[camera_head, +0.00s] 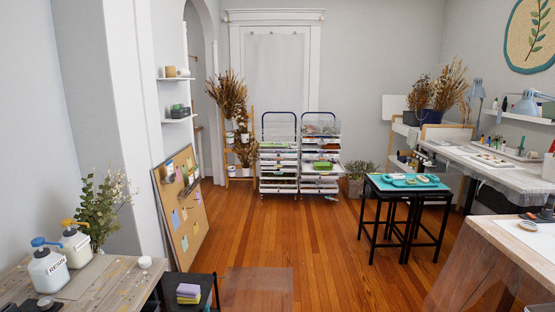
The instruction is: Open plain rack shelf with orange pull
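Two white multi-shelf racks stand side by side at the far wall, a left rack (279,170) and a right rack (319,172). Each has a dark blue tubular frame on top. Their shelves hold small items too small to tell apart. I cannot make out an orange pull on either rack from here, nor tell which is the plain one. My gripper is not in view.
The wooden floor (310,240) is clear up to the racks. Black stools with a teal top (407,182) stand to the right. A cork board (181,210) leans at left. Worktables stand at near left (100,287) and near right (500,240). A plant (361,171) stands beside the right rack.

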